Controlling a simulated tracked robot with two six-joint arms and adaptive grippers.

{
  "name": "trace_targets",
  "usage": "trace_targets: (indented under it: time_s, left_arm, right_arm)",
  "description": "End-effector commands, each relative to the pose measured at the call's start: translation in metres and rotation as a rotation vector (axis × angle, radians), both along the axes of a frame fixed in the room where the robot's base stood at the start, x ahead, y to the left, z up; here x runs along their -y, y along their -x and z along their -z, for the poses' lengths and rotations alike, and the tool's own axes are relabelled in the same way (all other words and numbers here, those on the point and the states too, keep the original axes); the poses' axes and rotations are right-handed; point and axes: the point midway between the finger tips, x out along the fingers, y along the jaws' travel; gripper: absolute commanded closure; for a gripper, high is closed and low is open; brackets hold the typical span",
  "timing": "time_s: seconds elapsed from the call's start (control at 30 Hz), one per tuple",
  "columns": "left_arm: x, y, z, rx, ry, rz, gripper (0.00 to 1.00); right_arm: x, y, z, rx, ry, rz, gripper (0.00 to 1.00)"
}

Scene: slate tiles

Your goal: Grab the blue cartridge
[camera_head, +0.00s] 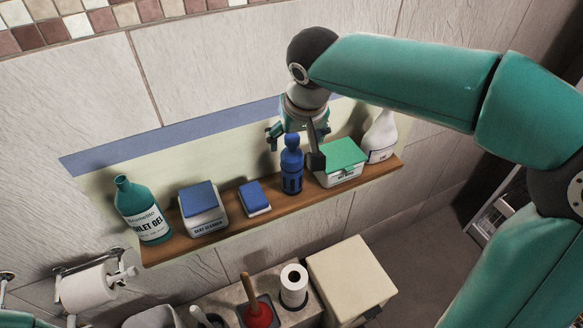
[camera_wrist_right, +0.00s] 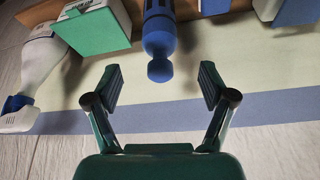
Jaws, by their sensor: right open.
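The blue cartridge (camera_head: 292,172) stands upright on the wooden shelf (camera_head: 238,212), with a dark label and a rounded knob on top. In the right wrist view the blue cartridge (camera_wrist_right: 159,38) points its knob toward the gap between my fingers. My right gripper (camera_head: 294,142) is open and empty over the top of the cartridge, its fingers on either side. The wrist view shows both fingertips of the right gripper (camera_wrist_right: 160,83) spread apart, with the knob just beyond them. My left gripper is not in view.
A green-lidded box (camera_head: 344,152) stands close right of the cartridge, with a white spray bottle (camera_head: 380,138) beyond. Left are a blue-and-white sponge (camera_head: 254,198), a blue-lidded tub (camera_head: 203,210) and a teal bottle (camera_head: 142,211). A plunger (camera_head: 257,306) and paper roll (camera_head: 294,284) stand below.

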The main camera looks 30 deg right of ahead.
Motion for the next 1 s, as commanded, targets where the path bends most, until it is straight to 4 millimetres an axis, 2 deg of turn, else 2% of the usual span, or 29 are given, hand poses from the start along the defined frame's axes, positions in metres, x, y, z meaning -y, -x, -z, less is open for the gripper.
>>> trace_targets:
  time_s: [0.03, 0.13, 0.47, 0.73, 1.0]
  left_arm:
    - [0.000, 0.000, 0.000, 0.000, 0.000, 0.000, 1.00]
    - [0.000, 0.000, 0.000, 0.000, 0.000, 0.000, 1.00]
    - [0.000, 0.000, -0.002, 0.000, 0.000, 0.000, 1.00]
    - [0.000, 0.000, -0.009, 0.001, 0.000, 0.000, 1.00]
    - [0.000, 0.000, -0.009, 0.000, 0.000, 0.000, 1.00]
  right_arm:
    - [0.001, -0.004, 0.012, -0.005, 0.001, 0.000, 0.18]
    - [0.002, -0.011, 0.027, -0.004, 0.001, -0.002, 0.18]
    - [0.004, -0.020, 0.049, -0.002, 0.000, -0.005, 0.18]
    - [0.008, -0.034, 0.083, -0.003, 0.000, -0.005, 0.18]
    - [0.008, -0.037, 0.090, 0.000, -0.001, -0.006, 0.18]
